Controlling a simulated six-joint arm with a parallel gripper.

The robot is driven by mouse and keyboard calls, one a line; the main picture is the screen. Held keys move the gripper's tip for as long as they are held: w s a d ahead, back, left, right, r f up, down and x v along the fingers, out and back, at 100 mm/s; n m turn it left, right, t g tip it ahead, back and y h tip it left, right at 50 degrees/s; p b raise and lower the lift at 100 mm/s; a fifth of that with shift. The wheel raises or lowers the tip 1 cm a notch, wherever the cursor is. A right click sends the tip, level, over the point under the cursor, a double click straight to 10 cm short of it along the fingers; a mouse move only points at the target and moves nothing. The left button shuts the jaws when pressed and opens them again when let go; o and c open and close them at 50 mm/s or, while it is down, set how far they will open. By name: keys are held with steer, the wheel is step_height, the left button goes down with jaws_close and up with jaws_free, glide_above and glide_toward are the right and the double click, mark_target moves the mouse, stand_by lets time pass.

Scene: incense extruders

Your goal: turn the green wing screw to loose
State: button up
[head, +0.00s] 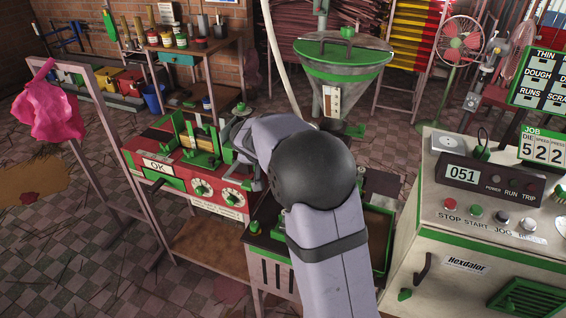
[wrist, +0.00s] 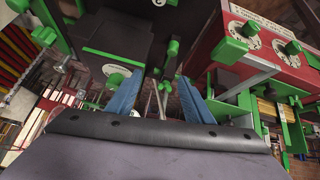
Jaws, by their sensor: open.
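In the wrist view my gripper (wrist: 160,78) has its two blue fingers apart, with nothing held between them. A small green winged part (wrist: 171,50), which looks like the green wing screw, shows just beyond the fingertips on the dark machine face. The fingers appear not to touch it. Other green knobs are close by, so I cannot be sure which is the wing screw. In the head view my arm covers most of the working spot. My gripper there is beside the right end of the red bench machine (head: 165,168), its fingertips mostly hidden.
The red machine carries white dials (head: 203,188) and an OK label. A large hopper (head: 330,65) is behind, and the control cabinet (head: 468,225) is at right. A pink cloth (head: 50,105) hangs on a frame at left.

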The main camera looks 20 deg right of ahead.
steer(key=shift+m+t+h, duration=0.5)
steer(key=shift+m+t, duration=0.2)
steer(key=shift+m, duration=0.1)
steer(key=shift+w+d+f+p, duration=0.3)
steer(key=shift+w+d+f, duration=0.55)
steer(key=shift+w, duration=0.7)
steer(key=shift+w+d+f+p, duration=0.3)
steer(key=shift+w+d+f, duration=0.3)
steer(key=shift+w+d, duration=0.7)
steer(key=shift+w+d+f+p, duration=0.3)
steer(key=shift+w+d+f, duration=0.4)
steer(key=shift+w, duration=1.1)
steer(key=shift+a, duration=0.1)
steer(key=c, duration=1)
